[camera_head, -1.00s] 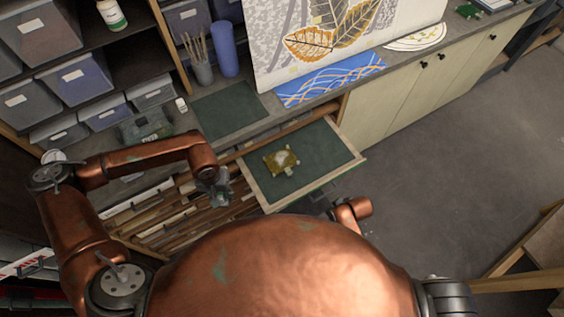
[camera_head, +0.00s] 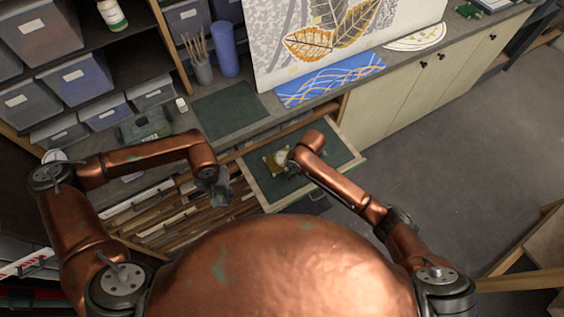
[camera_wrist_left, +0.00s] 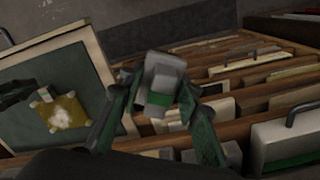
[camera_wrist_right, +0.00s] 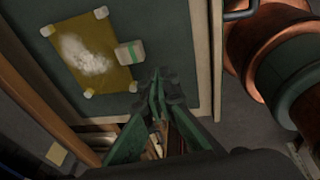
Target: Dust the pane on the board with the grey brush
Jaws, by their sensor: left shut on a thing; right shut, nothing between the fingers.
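The amber pane (camera_wrist_right: 105,30) lies on the dark green, wood-framed board (camera_wrist_right: 180,30), with pale pads at its corners and a white dusty patch in its middle. In the head view my right arm partly covers the pane (camera_head: 270,160). My left gripper (camera_head: 219,190) is left of the board, over the slotted rack. In the left wrist view it is shut on a grey block-like thing (camera_wrist_left: 165,75), apparently the grey brush; its bristles are not clear. My right gripper (camera_wrist_right: 160,85) is shut and empty by the board's edge, beside the pane; the head view hides its fingertips.
A pale block with a green band (camera_wrist_right: 130,53) lies beside the pane. A rack of upright sheets (camera_head: 165,215) is left of the board. A dark mat (camera_head: 230,108), a cup of brushes (camera_head: 202,70) and a blue roll (camera_head: 225,48) are on the counter behind.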

